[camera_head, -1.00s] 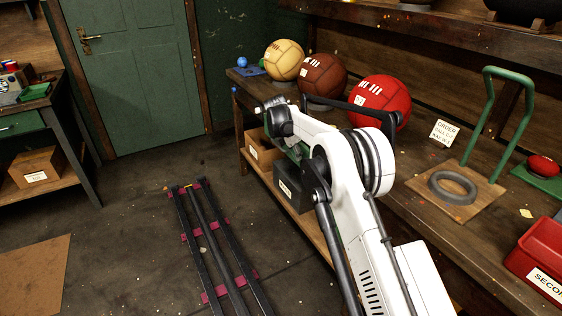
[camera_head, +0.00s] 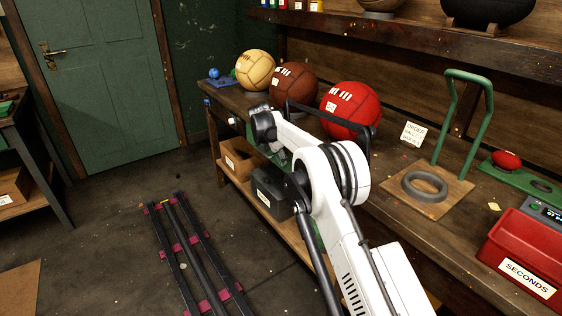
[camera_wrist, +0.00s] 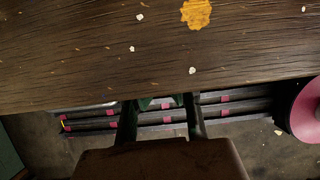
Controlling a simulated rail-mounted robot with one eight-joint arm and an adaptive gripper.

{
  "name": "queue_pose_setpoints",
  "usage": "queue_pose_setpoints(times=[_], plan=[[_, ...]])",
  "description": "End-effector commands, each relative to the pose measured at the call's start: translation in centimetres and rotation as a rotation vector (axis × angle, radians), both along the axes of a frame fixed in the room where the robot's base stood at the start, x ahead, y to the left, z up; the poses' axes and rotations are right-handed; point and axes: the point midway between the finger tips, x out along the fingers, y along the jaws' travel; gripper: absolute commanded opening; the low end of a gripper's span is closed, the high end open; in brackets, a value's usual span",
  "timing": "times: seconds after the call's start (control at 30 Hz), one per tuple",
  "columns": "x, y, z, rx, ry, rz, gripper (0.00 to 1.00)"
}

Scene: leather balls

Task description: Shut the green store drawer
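A sliver of green (camera_head: 3,143) shows on the left bench at the picture's left edge, where the drawer front is cut off. Another green patch (camera_head: 281,156) shows under the main bench edge, mostly hidden behind my arm; I cannot tell whether it is a drawer. My gripper's fingers are hidden in the head view. In the wrist view my gripper (camera_wrist: 160,108) has two dark fingers apart, with small green pieces between them that I cannot identify. It is close to the bench's front edge. No held object is clear.
The main bench (camera_wrist: 120,70) carries tan (camera_head: 255,70), brown (camera_head: 293,84) and red (camera_head: 350,108) balls, a green-handled stand (camera_head: 425,186) and a red bin (camera_head: 520,255). Below are a grey box (camera_head: 270,190) and a cardboard box (camera_head: 238,158). Dark rails (camera_head: 190,250) cross the floor.

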Motion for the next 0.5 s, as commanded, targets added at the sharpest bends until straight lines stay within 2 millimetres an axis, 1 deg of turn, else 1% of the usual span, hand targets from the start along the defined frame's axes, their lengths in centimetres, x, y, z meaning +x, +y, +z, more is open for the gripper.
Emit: queue_pose_setpoints(times=[0.03,0.07,0.17,0.27,0.3,0.4,0.5], plan=[[0.0,-0.3,0.1,-0.004,-0.004,-0.004,0.00],[-0.1,-0.1,0.1,-0.004,-0.004,-0.004,0.00],[-1.0,0.9,0.0,-0.003,-0.002,-0.004,0.00],[-2.2,2.4,0.0,-0.002,-0.001,-0.002,0.00],[-2.6,2.8,0.4,-0.001,-0.001,-0.003,0.00],[-3.0,3.4,2.8,-0.001,-0.001,-0.005,0.00],[-3.5,4.1,4.7,-0.001,0.000,-0.004,0.00]])
